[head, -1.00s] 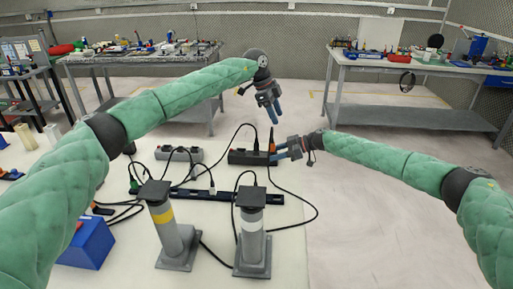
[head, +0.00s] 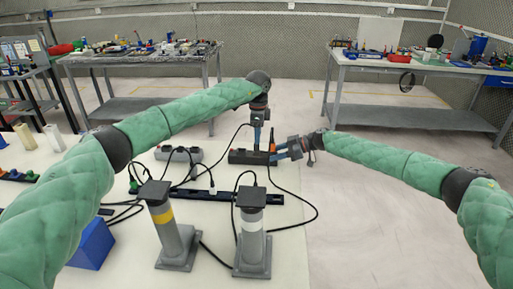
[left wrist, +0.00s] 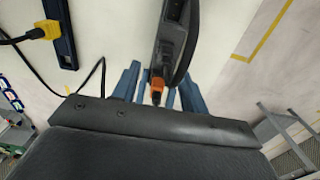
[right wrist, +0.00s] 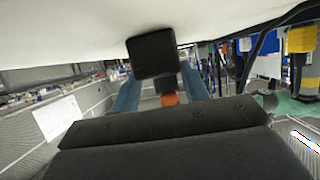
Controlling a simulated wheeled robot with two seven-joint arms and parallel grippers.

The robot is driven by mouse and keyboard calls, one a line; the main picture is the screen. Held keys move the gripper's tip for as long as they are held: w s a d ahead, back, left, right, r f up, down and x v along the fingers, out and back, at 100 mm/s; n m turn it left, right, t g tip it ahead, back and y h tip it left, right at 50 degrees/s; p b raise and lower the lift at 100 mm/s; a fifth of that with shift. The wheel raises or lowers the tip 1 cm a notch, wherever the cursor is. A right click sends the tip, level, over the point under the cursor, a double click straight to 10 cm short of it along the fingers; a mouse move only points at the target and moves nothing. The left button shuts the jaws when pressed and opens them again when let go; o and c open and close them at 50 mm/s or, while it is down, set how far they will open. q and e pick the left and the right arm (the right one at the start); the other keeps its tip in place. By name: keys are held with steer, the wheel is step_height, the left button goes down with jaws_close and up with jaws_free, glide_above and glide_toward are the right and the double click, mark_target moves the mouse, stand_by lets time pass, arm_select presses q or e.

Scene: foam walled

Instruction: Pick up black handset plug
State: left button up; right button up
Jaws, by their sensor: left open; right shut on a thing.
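A black power strip (head: 240,157) lies on the white table, with an orange plug (head: 273,159) at its right end. My left gripper (head: 257,146) is open above the strip, pointing down. In the left wrist view, the orange plug (left wrist: 157,86) shows between its blue fingers, beside the strip (left wrist: 172,35). My right gripper (head: 279,155) reaches in from the right and is shut on the strip's right end. In the right wrist view, the dark block end (right wrist: 152,54) lies between its fingers, the orange plug (right wrist: 169,99) beside it. I cannot single out the black handset plug; fingers hide part of the strip.
A grey power strip (head: 180,154) and a long dark strip (head: 225,198) with cables lie nearby. Two grey posts (head: 168,240) (head: 252,240) stand in front. A blue box (head: 92,244) is at left. A black cable loops right of the strip.

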arm_select(q)
steer(key=shift+w+a+f, duration=0.15)
steer(key=shift+f, duration=0.8)
steer(key=shift+w+a+f, duration=0.1)
steer(key=shift+f, duration=0.8)
steer(key=shift+w+a+f, duration=0.15)
steer(key=shift+f, duration=0.8)
jaws_close()
steer(key=shift+r, duration=0.1)
step_height(320, 180, up, 10)
steer(key=shift+f, duration=0.1)
arm_select(e)
steer(key=o, duration=1.2)
steer(key=shift+d, duration=0.1)
